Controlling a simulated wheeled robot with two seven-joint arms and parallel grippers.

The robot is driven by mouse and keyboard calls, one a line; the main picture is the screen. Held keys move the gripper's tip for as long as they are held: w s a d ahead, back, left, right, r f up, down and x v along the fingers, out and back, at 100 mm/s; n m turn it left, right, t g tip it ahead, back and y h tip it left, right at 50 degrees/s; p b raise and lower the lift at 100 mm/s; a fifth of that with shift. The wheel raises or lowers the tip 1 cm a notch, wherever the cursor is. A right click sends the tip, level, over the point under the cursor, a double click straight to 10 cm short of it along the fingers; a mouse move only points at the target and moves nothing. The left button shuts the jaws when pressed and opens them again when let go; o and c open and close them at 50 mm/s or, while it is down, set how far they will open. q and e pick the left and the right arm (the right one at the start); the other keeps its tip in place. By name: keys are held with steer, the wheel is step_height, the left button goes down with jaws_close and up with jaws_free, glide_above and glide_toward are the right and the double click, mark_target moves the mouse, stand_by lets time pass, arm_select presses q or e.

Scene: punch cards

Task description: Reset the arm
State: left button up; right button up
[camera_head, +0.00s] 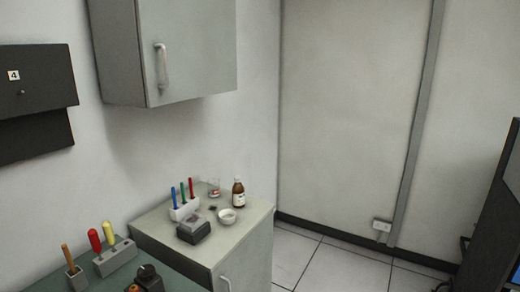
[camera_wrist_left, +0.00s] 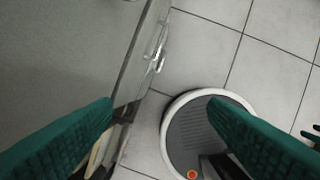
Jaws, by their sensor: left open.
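My left gripper (camera_wrist_left: 160,103) shows in the left wrist view as two green ribbed fingers set wide apart. It is open, with nothing between the fingers. It points down over the tiled floor, beside a grey cabinet front with a handle (camera_wrist_left: 158,50). Neither gripper shows in the head view.
A low cabinet (camera_head: 247,244) holds colored pens in a white holder (camera_head: 184,209), a brown bottle (camera_head: 238,193) and a white bowl (camera_head: 228,216). A wall cabinet (camera_head: 190,50) hangs above.

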arm_select(q)
steer(key=s+a+f+g+b, duration=0.15)
steer(key=s+f, duration=0.25)
steer(key=f, duration=0.7)
steer(key=s+f+t+b, duration=0.15)
steer(key=s+f, duration=0.25)
steer(key=f, duration=0.6)
steer(key=s+a+f+g+b, duration=0.1)
steer(key=s+f+b, duration=0.2)
steer(key=s+f, duration=0.7)
steer(key=shift+s+a+f+g, duration=0.2)
steer(key=shift+s+a+g, duration=0.2)
steer(key=shift+s, duration=0.1)
